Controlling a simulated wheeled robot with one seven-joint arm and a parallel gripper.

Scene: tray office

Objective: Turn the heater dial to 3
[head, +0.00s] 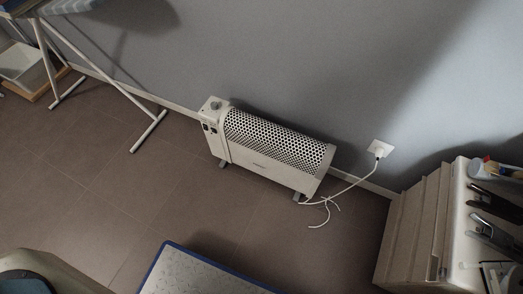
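A white convector heater (262,147) with a perforated top grille stands on the tiled floor against the grey wall. Its small round dial (216,106) sits on the top of its left end. The dial's marks and setting are too small to read. A white cable runs from the heater's right end, with a loose tied bundle, to a wall socket (380,149). My gripper is not in view.
A cabinet (419,225) with tools on its white top stands at the right. A blue-edged grey panel (192,275) lies in the front middle. A white-legged stand (110,80) and a wooden-based tray (38,88) are at the left. Floor before the heater is clear.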

